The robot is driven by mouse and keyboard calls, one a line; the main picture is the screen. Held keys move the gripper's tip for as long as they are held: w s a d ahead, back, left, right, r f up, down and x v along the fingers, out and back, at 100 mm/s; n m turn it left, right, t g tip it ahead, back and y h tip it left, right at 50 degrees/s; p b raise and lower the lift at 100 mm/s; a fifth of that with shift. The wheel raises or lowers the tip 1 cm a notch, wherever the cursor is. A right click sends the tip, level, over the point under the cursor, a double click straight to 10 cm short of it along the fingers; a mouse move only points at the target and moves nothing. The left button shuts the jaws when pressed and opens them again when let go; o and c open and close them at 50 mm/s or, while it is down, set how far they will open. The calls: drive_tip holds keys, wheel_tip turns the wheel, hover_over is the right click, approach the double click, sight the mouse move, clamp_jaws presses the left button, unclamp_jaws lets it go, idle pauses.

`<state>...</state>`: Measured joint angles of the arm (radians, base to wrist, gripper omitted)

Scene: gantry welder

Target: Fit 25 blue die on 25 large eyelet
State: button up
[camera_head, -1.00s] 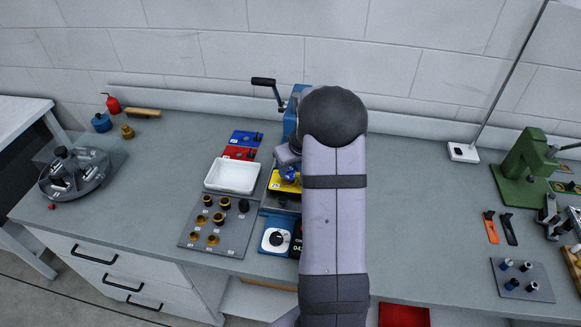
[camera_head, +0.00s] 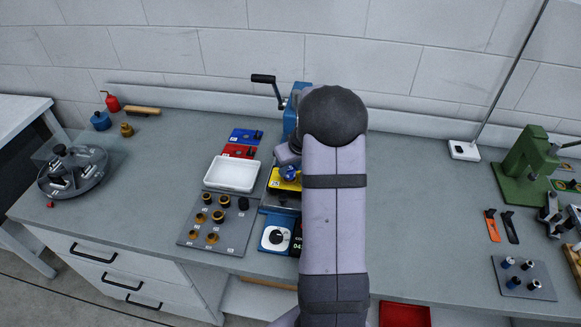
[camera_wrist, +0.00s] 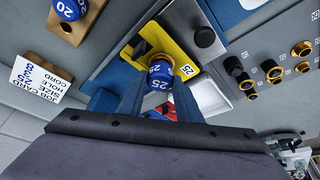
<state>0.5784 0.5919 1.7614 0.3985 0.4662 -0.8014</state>
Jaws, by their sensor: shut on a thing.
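My gripper (camera_wrist: 157,88) points at the yellow plate (camera_wrist: 174,38), which is marked 25 and has a black knob. Its fingers are shut on a blue die (camera_wrist: 160,71) marked 25. A gold ring or rim shows at the die's far end, against the yellow plate; I cannot tell whether it belongs to the die or to an eyelet. A second 25 on blue shows nearer the wrist, partly between the fingers. In the head view the blue die (camera_head: 289,173) is over the yellow plate (camera_head: 277,184), and my arm hides most of the gripper.
A blue press with a crank handle (camera_head: 264,79) stands behind. A white tray (camera_head: 232,174) and a grey board (camera_head: 217,236) with several black and gold pieces lie to the left.

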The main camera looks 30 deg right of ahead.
drive_tip(key=shift+f, duration=0.2)
drive_tip(key=o, duration=1.3)
drive_tip(key=shift+o, duration=0.2)
drive_tip(key=shift+r, duration=0.1)
drive_tip(key=b+v, duration=0.2)
drive_tip(key=v, duration=0.5)
drive_tip(key=shift+s+r, duration=0.1)
